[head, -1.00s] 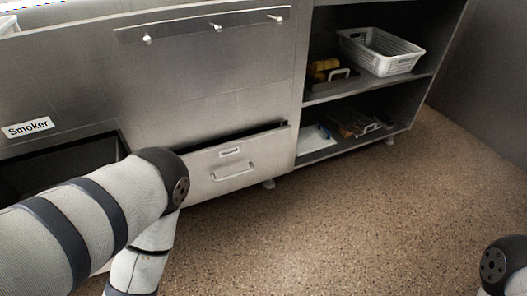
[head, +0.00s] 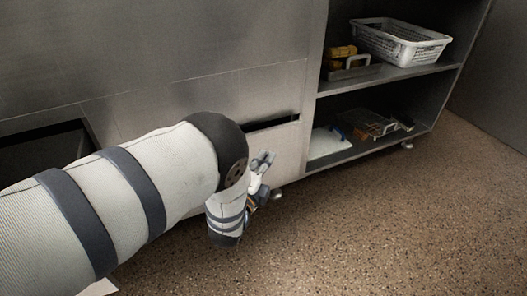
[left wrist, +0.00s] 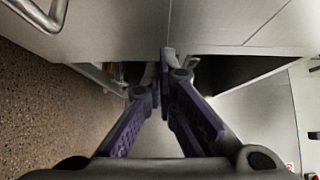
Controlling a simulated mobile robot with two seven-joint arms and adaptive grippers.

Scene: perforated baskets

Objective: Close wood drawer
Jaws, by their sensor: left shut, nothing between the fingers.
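The drawer front (head: 283,145) is low in the metal cabinet. A dark gap runs along its top edge, so it stands a little out. My left arm covers most of it, along with its handle and label. My left gripper (head: 263,160) is in front of the drawer's right part. In the left wrist view my left gripper (left wrist: 163,70) is shut and empty, with its tips close to a grey panel; I cannot tell if they touch. My right gripper is out of view.
Right of the drawer are open shelves (head: 395,78) with a white perforated basket (head: 400,42) and tools. A dark opening (head: 42,155) is at the left. A metal handle (left wrist: 45,15) shows in the left wrist view. The speckled floor (head: 380,230) at right is clear.

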